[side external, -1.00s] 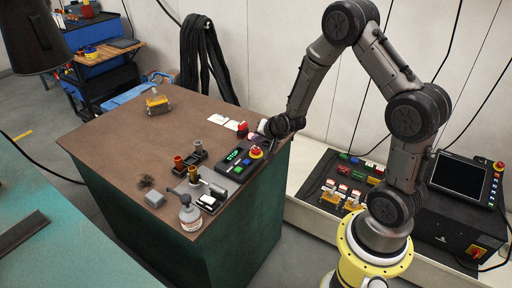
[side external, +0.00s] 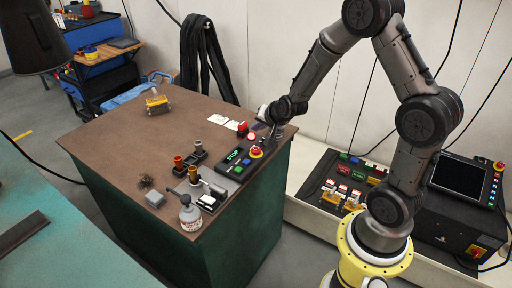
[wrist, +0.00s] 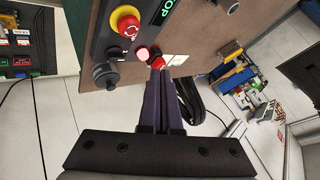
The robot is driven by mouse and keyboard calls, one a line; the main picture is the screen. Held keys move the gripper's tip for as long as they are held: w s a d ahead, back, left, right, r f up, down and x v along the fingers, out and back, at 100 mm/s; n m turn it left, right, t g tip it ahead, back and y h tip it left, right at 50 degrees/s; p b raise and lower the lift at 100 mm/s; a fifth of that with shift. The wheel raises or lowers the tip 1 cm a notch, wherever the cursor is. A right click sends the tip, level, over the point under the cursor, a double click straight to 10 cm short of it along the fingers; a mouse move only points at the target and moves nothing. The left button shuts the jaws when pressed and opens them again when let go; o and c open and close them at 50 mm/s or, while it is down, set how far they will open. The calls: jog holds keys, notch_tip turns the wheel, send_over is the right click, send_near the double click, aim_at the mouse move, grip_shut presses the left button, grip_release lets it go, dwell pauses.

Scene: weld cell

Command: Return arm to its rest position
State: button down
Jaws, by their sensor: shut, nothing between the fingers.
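My arm comes from the yellow base on the right and reaches over the right edge of the brown-topped bench (side external: 130,128). My gripper (side external: 270,143) points down near the back end of the black control panel (side external: 232,166) in the side view. In the wrist view my gripper's dark fingers (wrist: 164,78) are together with nothing between them. A red knob (wrist: 157,62) appears just beyond the fingertips; contact cannot be told. The red emergency stop with a yellow ring (wrist: 127,22) is to the upper left of the fingers, and it also shows in the side view (side external: 256,152).
A yellow block (side external: 157,103) lies toward the back. A screen on a controller (side external: 458,178) stands right of my base. The bench's middle is clear.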

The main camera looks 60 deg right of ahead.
jog(key=w+a+r+n+t, duration=0.1)
jog(key=w+a+r+t, duration=0.2)
jog(key=r, duration=0.8)
jog(key=s+a+r+n+y, duration=0.3)
jog(key=s+a+r+n, duration=0.2)
jog(key=s+a+r, duration=0.5)
jog(key=s+a+f+n+g, duration=0.1)
jog(key=s+f+n+g, duration=0.1)
jog(key=s, duration=0.8)
jog(key=s+a+f+n+g, duration=0.2)
jog(key=s+n, duration=0.3)
jog(key=s, duration=0.4)
jog(key=shift+s+a+f+n+g+y, duration=0.2)
jog(key=shift+s+f+n+g+y, duration=0.25)
jog(key=shift+g, duration=0.45)
